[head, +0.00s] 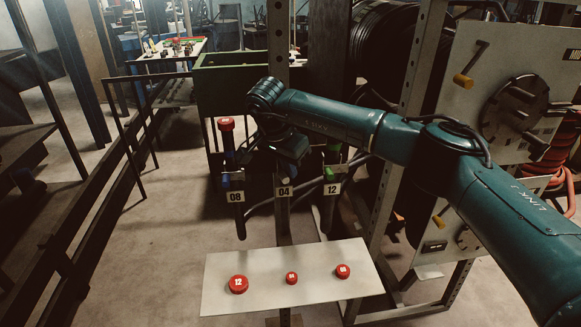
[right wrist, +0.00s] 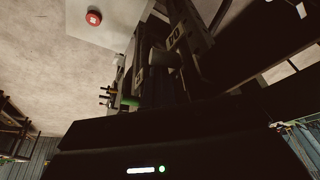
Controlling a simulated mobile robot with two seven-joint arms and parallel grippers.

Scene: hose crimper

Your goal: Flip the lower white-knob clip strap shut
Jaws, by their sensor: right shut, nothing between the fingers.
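My right gripper (head: 284,157) is shut and empty, pointing down just above the 04 tag (head: 284,191) on the middle post. Its dark body and the dim light hide the middle hose and most of its clips. I cannot make out a white knob or the lower clip strap in either view. My left gripper is in neither view.
A hose with a red cap (head: 226,124) hangs left with the 08 tag (head: 236,197); the 12 tag (head: 332,189) hangs right. A pale board (head: 315,297) with three red caps lies in front. A perforated metal rack (head: 408,110) stands right, behind my arm.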

